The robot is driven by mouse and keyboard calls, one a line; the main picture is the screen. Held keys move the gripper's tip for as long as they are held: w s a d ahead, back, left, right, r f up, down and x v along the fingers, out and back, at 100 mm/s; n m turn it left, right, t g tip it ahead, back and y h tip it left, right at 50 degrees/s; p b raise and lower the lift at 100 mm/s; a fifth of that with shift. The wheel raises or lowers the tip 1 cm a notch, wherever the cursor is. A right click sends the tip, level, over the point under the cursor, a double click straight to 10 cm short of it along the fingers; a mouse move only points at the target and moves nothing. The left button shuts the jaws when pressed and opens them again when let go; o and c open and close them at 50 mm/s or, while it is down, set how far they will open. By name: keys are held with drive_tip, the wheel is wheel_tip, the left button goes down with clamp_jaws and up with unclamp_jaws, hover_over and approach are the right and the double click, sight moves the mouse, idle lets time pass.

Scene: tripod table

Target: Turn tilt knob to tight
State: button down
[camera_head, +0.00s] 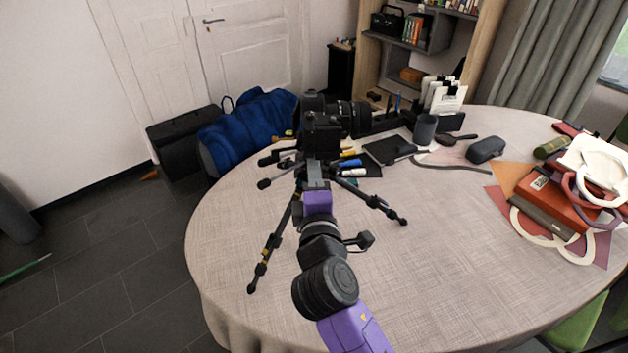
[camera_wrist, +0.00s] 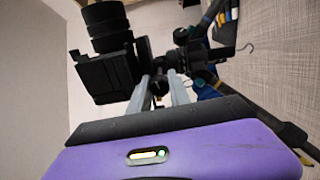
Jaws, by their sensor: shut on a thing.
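A black camera with a long lens (camera_head: 322,128) sits on a small black tripod (camera_head: 268,258) on the round table (camera_head: 440,260). In the wrist view the camera (camera_wrist: 104,72) is at upper left and the tripod head (camera_wrist: 200,62) is right of it. My gripper (camera_head: 315,178) reaches the tripod head from the near side. In the wrist view its two grey fingers (camera_wrist: 162,88) close on a small dark knob (camera_wrist: 158,86) below the camera, taken to be the tilt knob. The fingers hide part of the knob, and its turn cannot be read.
A dark pouch and pens (camera_head: 384,151), a grey cup (camera_head: 425,129) and a glasses case (camera_head: 486,149) lie beyond and right of the tripod. The table's front right is clear.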

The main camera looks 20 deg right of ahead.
drive_tip(key=shift+f+m+b, duration=0.1)
drive_tip(key=shift+m+b, duration=0.45)
drive_tip(key=shift+m, duration=0.55)
drive_tip(key=c, duration=1.2)
unclamp_jaws()
drive_tip(key=shift+r, duration=0.2)
